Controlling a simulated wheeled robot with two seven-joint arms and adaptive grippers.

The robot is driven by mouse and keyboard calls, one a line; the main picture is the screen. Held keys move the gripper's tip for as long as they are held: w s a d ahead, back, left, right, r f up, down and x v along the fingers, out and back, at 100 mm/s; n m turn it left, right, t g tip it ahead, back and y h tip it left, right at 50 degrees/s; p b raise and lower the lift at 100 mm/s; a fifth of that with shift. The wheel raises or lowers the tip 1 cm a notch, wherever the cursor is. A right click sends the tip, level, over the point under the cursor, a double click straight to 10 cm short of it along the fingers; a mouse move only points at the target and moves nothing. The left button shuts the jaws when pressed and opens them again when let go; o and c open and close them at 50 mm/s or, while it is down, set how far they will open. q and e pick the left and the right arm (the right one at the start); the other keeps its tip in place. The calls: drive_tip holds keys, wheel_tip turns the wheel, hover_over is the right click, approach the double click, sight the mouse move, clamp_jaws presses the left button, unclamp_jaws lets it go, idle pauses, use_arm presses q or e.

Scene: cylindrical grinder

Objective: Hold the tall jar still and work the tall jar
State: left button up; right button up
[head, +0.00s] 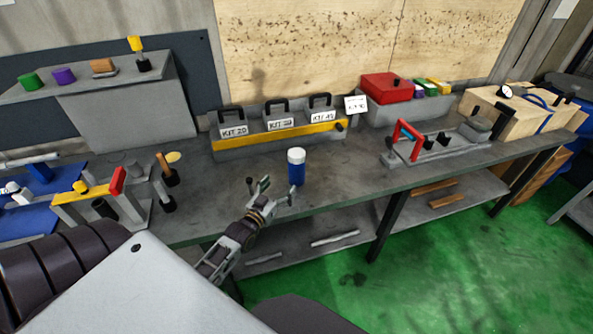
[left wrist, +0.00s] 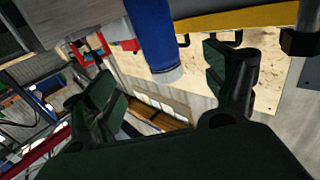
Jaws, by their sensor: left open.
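The tall jar (head: 296,174), blue with a white lid, stands upright near the front edge of the grey workbench (head: 340,178). My left gripper (head: 272,189) is open just in front and to the left of the jar, with its fingers spread. In the left wrist view the jar (left wrist: 150,30) appears upside down, beyond and between the two open fingers of the left gripper (left wrist: 165,85). I cannot tell whether a fingertip touches the jar. My right gripper is in neither view.
A rack of kit boxes (head: 280,130) with a yellow strip stands behind the jar. A fixture with a red handle (head: 410,140) is to the right, and a yellow-and-red fixture (head: 90,192) is to the left. Bench top right of the jar is clear.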

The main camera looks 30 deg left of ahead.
sight(292, 170)
use_arm(q)
drive_tip(key=shift+w+a, duration=0.15)
drive_tip(key=shift+w, duration=1.8)
drive_tip(key=shift+w+a, duration=0.15)
drive_tip(key=shift+w, duration=1.75)
drive_tip(key=shift+w, duration=0.1)
drive_tip(key=shift+w+a+p, duration=0.15)
drive_tip(key=shift+w+p, duration=0.05)
drive_tip(key=shift+w, duration=1.15)
drive_tip(key=shift+w+a+p, duration=0.1)
drive_tip(key=shift+w+p, duration=0.05)
drive_tip(key=shift+w, duration=1.15)
drive_tip(key=c, duration=1.2)
drive_tip(key=shift+r, duration=0.15)
drive_tip(key=shift+r, duration=4.9)
